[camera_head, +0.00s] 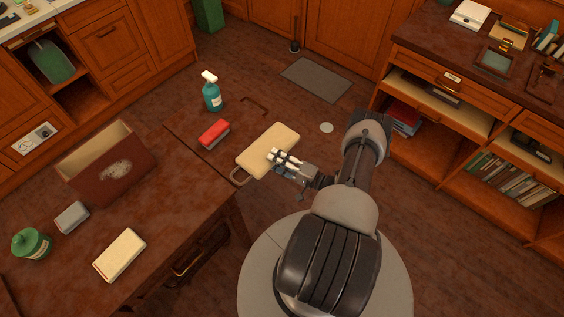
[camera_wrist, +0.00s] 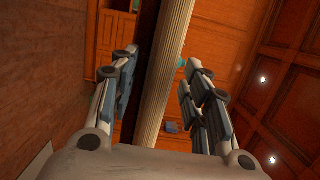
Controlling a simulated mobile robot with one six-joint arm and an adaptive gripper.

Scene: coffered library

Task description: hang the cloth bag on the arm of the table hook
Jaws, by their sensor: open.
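The cloth bag (camera_head: 268,148) is a flat cream shape with a brown handle loop (camera_head: 239,177) at its lower left, by the table's right side. My gripper (camera_head: 274,157) overlaps the bag's lower right part in the head view; contact cannot be told there. In the wrist view my gripper (camera_wrist: 158,62) is open, fingers spread. A pale ridged strip (camera_wrist: 166,70) with a dark band runs between them, with gaps to both; it may be the bag's edge. A thin dark bracket (camera_head: 255,104) beyond the bag may be the table hook; its arm is not clear.
The dark red table (camera_head: 165,225) bears a spray bottle (camera_head: 212,94), red brush-like block (camera_head: 214,132), open box (camera_head: 104,175), grey block (camera_head: 71,217), green jar (camera_head: 31,243) and cream book (camera_head: 119,254). Shelves (camera_head: 480,130) stand right. Floor beyond the bag is mostly clear.

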